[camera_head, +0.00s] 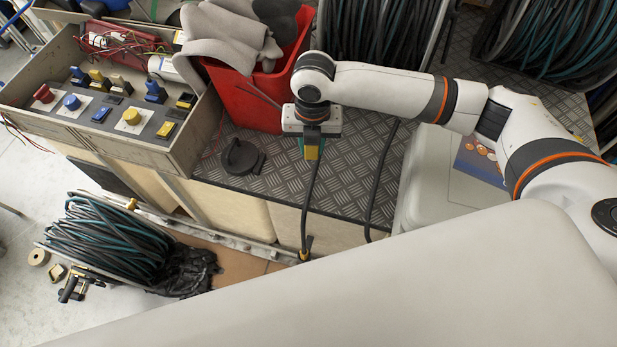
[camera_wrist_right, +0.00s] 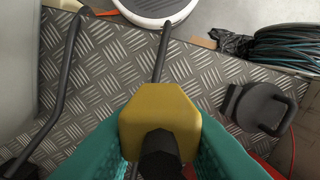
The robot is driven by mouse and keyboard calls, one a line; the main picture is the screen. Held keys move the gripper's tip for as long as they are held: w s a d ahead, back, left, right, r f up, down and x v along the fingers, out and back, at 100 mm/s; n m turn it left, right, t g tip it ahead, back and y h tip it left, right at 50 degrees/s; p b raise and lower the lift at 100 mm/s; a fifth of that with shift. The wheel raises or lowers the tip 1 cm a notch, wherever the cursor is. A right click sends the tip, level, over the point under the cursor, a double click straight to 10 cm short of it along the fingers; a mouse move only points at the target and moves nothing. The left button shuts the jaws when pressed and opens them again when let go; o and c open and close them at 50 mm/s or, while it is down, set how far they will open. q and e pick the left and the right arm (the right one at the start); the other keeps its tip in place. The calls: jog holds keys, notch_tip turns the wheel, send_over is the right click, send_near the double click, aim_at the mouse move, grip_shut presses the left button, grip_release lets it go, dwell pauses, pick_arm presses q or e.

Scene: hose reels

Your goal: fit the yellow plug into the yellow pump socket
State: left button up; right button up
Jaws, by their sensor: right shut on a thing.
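My right gripper (camera_head: 311,142) points down over the dark diamond-plate surface, in front of the red bin. Its green fingers are shut on the yellow plug (camera_head: 312,153). In the right wrist view the yellow plug (camera_wrist_right: 160,112) is a chunky block between the teal fingers, with a black part facing the camera. A black cable (camera_head: 312,190) runs near the plug towards the plate's front edge. Yellow parts, including a round yellow knob (camera_head: 131,117) and a small yellow block (camera_head: 165,130), sit on the control panel; I cannot tell whether any is the pump socket. My left gripper is out of view.
A red bin (camera_head: 247,97) with grey cloth stands behind the gripper. A black lidded fitting (camera_head: 241,157) lies left of it on the diamond plate (camera_head: 345,165). The open panel box (camera_head: 190,158) is farther left. A second cable (camera_head: 380,175) and a pale case (camera_head: 425,165) are right.

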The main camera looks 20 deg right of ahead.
aim_at(307, 177)
jog(key=n, duration=0.2)
jog(key=f+n, duration=0.1)
jog(key=n, duration=0.1)
jog(key=a+f+n, duration=0.1)
jog(key=n, duration=0.1)
jog(key=shift+w, duration=0.4)
jog(key=shift+f+p, duration=0.45)
jog(key=shift+f, duration=4.35)
jog(key=shift+f, duration=0.1)
jog(key=shift+f, duration=0.15)
jog(key=o, duration=1)
